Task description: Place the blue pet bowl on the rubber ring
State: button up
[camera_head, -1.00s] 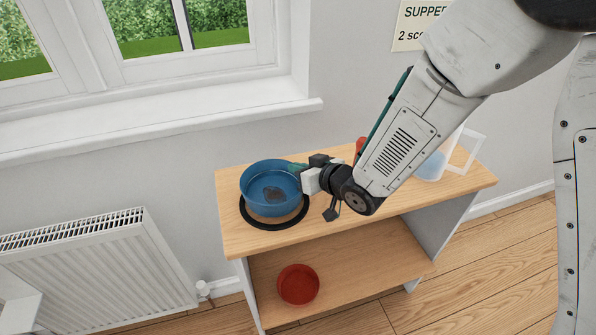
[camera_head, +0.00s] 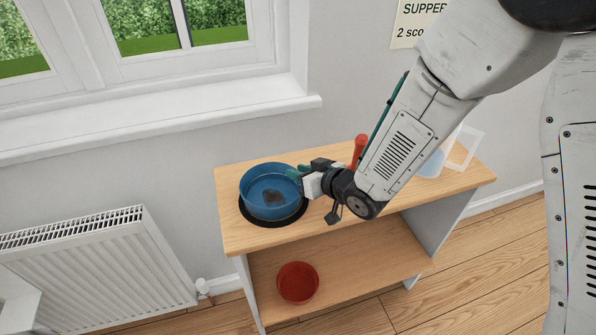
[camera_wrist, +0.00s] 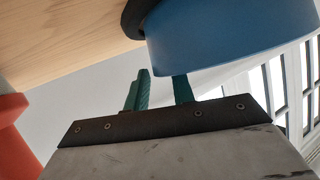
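The blue pet bowl (camera_head: 270,197) is upright over the black rubber ring (camera_head: 246,213) at the left end of the shelf top. It appears to rest on the ring, whose dark edge shows at the bowl's front and left. My gripper (camera_head: 297,172) is at the bowl's right rim. In the wrist view, its two teal fingers (camera_wrist: 160,88) stand apart with a gap between them. The bowl's wall (camera_wrist: 230,35) hides the tip of one finger; the other tip shows just beside the bowl. The ring also shows here (camera_wrist: 137,20).
A red bowl (camera_head: 297,283) stands on the lower shelf. A red object (camera_head: 359,150) and a pale container with a handle (camera_head: 462,150) are partly behind my arm. The shelf top (camera_head: 340,225) is clear in front. A window sill and radiator are at left.

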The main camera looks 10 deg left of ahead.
jog(key=v, duration=1.1)
jog(key=shift+w+r, duration=0.1)
jog(key=shift+w, duration=0.05)
jog(key=w+d+r+m+t+h, duration=0.1)
jog(key=w+d+r+h, duration=0.15)
jog(key=d, duration=0.35)
jog(key=w+d+r+m+t+h, duration=0.1)
jog(key=w+d+r+m+h, duration=0.1)
jog(key=d+r+h, duration=0.3)
jog(key=s+d+r+m+g+h, duration=0.1)
jog(key=s+d+r+m+h, duration=0.15)
jog(key=d, duration=0.45)
jog(key=s+d+r+m+g+h, duration=0.1)
jog(key=s+d, duration=0.2)
jog(key=d, duration=0.4)
jog(key=s+d+r+m+g, duration=0.1)
jog(key=s+d+r+g, duration=0.1)
jog(key=s, duration=0.8)
jog(key=s+d+r+m+g, duration=0.2)
jog(key=s+d+r+g, duration=0.1)
jog(key=s, duration=0.6)
jog(key=shift+s+d+r+g, duration=0.3)
jog(key=shift+s+d+g, duration=0.05)
jog(key=shift+d+g, duration=0.25)
